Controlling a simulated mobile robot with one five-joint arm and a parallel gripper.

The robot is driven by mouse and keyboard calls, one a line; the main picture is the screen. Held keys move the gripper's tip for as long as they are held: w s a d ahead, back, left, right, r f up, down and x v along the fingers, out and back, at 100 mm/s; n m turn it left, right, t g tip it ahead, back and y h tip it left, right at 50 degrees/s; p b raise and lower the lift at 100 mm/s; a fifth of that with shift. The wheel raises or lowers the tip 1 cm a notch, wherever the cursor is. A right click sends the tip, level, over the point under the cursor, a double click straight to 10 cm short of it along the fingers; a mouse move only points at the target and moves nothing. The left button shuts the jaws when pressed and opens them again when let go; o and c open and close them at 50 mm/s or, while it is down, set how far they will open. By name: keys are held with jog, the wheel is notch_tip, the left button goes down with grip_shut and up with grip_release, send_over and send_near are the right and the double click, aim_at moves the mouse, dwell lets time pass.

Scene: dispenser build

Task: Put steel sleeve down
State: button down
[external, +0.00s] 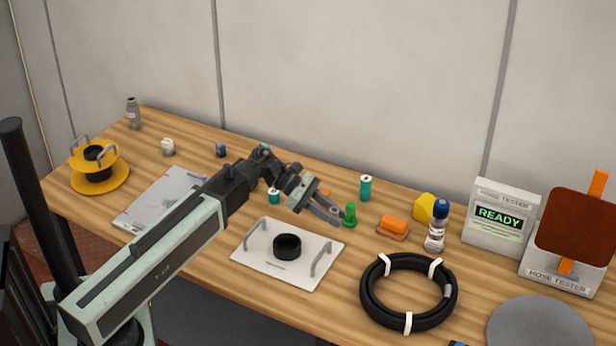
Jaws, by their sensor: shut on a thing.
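My gripper (322,207) reaches out over the middle of the wooden table, behind the right part of the white plate. It is shut on a small grey metallic piece, which I take to be the steel sleeve; its outline is hard to tell from the grey fingers. The jaws point down and to the right, close to a green peg-like part (350,215). I cannot tell how high they are above the table. The white plate (260,262) has two grey handles and a black ring (287,246) at its middle.
Teal cylinders (365,187) and an orange block (393,226) stand nearby. A blue-capped bottle (436,227), coiled black hose (372,304) and hose tester (500,216) are to the right. A yellow spool (98,168) and grey-white panel (150,207) are left. Some bare wood shows behind the arm.

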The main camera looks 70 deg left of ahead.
jog(key=m+g+h, duration=0.1)
send_over(349, 267)
jog(key=f, duration=0.1)
notch_tip(349, 267, down, 9)
jog(key=b, duration=0.9)
jog(key=shift+w+f+b, duration=0.15)
jog(key=shift+b, duration=0.25)
jog(key=shift+f, duration=0.1)
jog(key=c, duration=1.2)
grip_release()
jog(key=shift+o, duration=0.2)
jog(key=shift+s+a+r+p, duration=0.15)
jog(key=shift+a+r+p, duration=0.05)
jog(key=shift+r+p, duration=0.35)
jog(key=shift+s+a+r+p, duration=0.15)
jog(key=shift+a+r+p, duration=0.05)
jog(key=shift+r+p, duration=0.35)
jog(key=p+v, duration=0.4)
jog(key=v, duration=0.5)
jog(key=shift+s+a, duration=0.25)
jog(key=shift+s+a+r+p, duration=0.2)
jog(key=shift+s+a+p, duration=0.15)
jog(key=shift+s+a, duration=0.05)
